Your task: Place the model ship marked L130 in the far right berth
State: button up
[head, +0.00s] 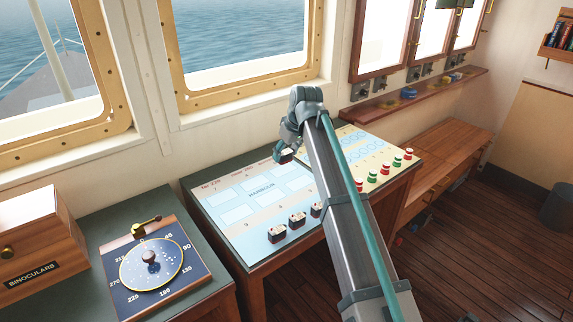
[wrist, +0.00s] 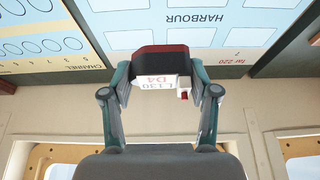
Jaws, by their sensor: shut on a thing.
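My gripper (head: 284,150) is shut on the model ship marked L130 (head: 286,157). In the wrist view my gripper (wrist: 160,88) has a finger on each side of this ship (wrist: 160,60), which has a dark hull, a red band and a white label reading L130 D4. The ship is held above the far right part of the blue harbour chart (head: 262,222). The chart has pale berth rectangles in rows around the word HARBOUR. My arm covers part of its right side, and the held ship hides part of the far right area.
Several other model ships (head: 297,219) stand along the chart's near edge. A channel chart (head: 375,155) with red and green buoys lies to the right. A compass board (head: 151,262) and a binoculars box (head: 35,240) are at left. The window wall is close behind.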

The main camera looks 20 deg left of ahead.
jog(key=p, duration=0.2)
send_near(281, 168)
notch_tip(281, 168, up, 3)
jog(key=s, duration=0.2)
jog(key=f, duration=0.1)
jog(key=w+a+f, duration=0.1)
jog(key=w+f+p, duration=0.1)
jog(key=shift+a+f, duration=0.2)
jog(key=shift+f, duration=0.1)
jog(key=shift+w+a+f, duration=0.3)
jog(key=shift+w+f, duration=0.3)
jog(key=shift+f, duration=0.3)
jog(key=shift+f+p, duration=0.5)
jog(key=shift+f, duration=1.1)
jog(key=shift+f, duration=0.15)
jog(key=o, duration=1)
